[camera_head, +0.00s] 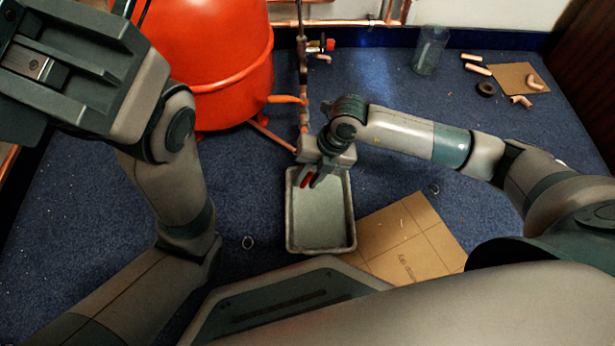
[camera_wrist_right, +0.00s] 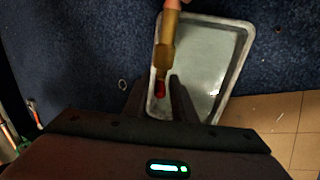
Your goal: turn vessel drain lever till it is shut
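The drain valve (camera_wrist_right: 168,45) is a brass body in the right wrist view, with a red lever (camera_wrist_right: 160,88) at its lower end. The lever also shows as a small red piece (camera_head: 304,181) in the head view, above the tray. My right gripper (camera_wrist_right: 157,86) is open, its dark fingers on either side of the lever with gaps visible. In the head view my right gripper (camera_head: 310,182) partly hides the valve. The orange-red vessel (camera_head: 215,60) stands at the upper left. My left gripper (camera_head: 60,75) is raised at the upper left; its fingers do not show clearly.
A grey tray (camera_head: 349,215) lies on the blue floor under the valve. A cardboard sheet (camera_head: 415,235) lies right of it. A clear cylinder (camera_head: 430,50), pipe pieces (camera_head: 477,69) and another board (camera_head: 508,78) are at the back right. Copper pipes (camera_head: 303,70) run behind the gripper.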

